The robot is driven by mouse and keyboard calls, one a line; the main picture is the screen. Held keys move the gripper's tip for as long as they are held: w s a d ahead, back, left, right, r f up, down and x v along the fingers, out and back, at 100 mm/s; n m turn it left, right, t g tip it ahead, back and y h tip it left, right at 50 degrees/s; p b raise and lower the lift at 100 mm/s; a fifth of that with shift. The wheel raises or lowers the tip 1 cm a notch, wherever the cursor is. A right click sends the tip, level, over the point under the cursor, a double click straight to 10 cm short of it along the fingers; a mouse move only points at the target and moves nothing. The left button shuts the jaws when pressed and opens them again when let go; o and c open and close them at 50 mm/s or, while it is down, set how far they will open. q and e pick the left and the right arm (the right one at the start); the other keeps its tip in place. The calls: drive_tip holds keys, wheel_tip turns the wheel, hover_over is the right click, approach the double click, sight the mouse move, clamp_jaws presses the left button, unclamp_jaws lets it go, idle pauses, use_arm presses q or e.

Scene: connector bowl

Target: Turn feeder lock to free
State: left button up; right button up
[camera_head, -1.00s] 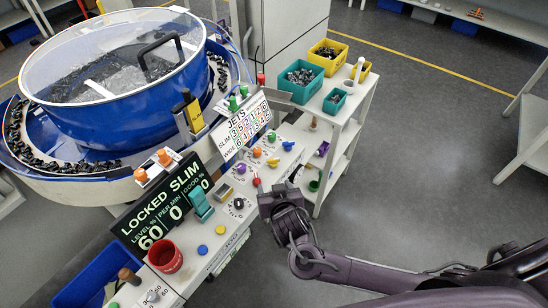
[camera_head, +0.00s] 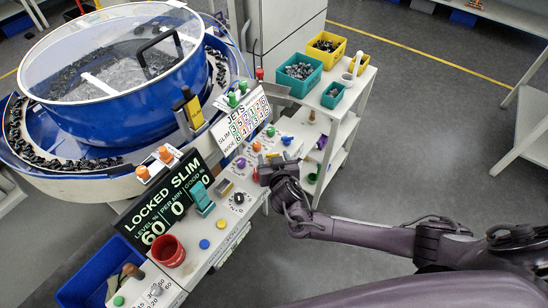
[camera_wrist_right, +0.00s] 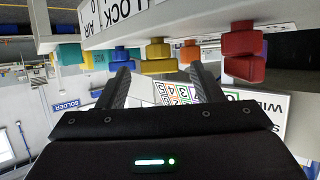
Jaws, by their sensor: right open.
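My right gripper (camera_head: 264,167) is over the control panel (camera_head: 218,222), above its row of coloured knobs. In the right wrist view its two fingers (camera_wrist_right: 161,78) are apart, with nothing held between them. There a yellow knob (camera_wrist_right: 158,56) shows beyond the gap, and a red knob (camera_wrist_right: 243,52) is to its right, both apart from the fingers. A plate with "LOCK" and "AIR" lettering (camera_wrist_right: 125,16) shows above, upside down. Which knob is the feeder lock I cannot tell. The display (camera_head: 164,203) reads "LOCKED SLIM". My left gripper is out of view.
Orange (camera_head: 256,146), blue (camera_head: 287,140) and purple (camera_head: 241,162) knobs are close around the gripper. A blue bowl feeder (camera_head: 130,88) is behind; a cart with bins (camera_head: 300,70) is at right.

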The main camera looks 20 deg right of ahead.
drive_tip(key=c, duration=1)
